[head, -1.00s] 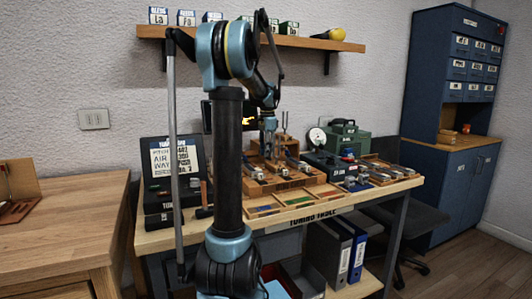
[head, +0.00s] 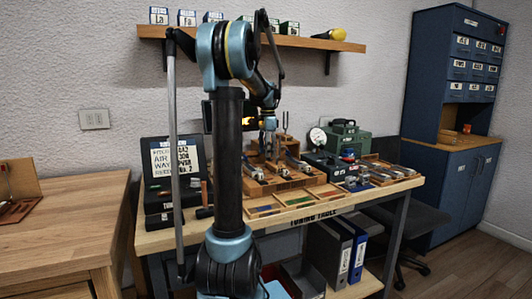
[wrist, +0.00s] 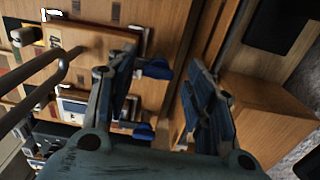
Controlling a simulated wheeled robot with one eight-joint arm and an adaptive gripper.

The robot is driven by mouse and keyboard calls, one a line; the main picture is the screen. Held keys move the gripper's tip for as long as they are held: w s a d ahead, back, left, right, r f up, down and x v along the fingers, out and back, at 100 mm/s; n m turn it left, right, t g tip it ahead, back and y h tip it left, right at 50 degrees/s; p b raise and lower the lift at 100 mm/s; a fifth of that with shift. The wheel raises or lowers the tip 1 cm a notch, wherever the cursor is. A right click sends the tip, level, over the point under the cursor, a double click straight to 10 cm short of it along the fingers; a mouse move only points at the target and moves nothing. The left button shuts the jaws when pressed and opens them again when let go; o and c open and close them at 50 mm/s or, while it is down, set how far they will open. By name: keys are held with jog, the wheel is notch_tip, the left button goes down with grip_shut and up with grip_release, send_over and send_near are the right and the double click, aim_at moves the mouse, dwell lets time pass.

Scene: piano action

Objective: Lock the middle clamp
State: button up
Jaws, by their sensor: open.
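A wooden tray (head: 318,181) on the tuning table holds several metal clamps side by side. In the head view one clamp (head: 253,170) is at the left and another (head: 297,164) at the right; my gripper (head: 271,150) is in front of the area between them, so the middle clamp is hard to make out.
A tuning fork stands behind the tray. A black case with a paper sign (head: 174,158) is at the left. A wooden block (wrist: 265,125) is close to the right finger in the wrist view.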

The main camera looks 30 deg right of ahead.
notch_tip(320, 180, up, 12)
dwell(0.5)
jog(key=shift+f, duration=0.1)
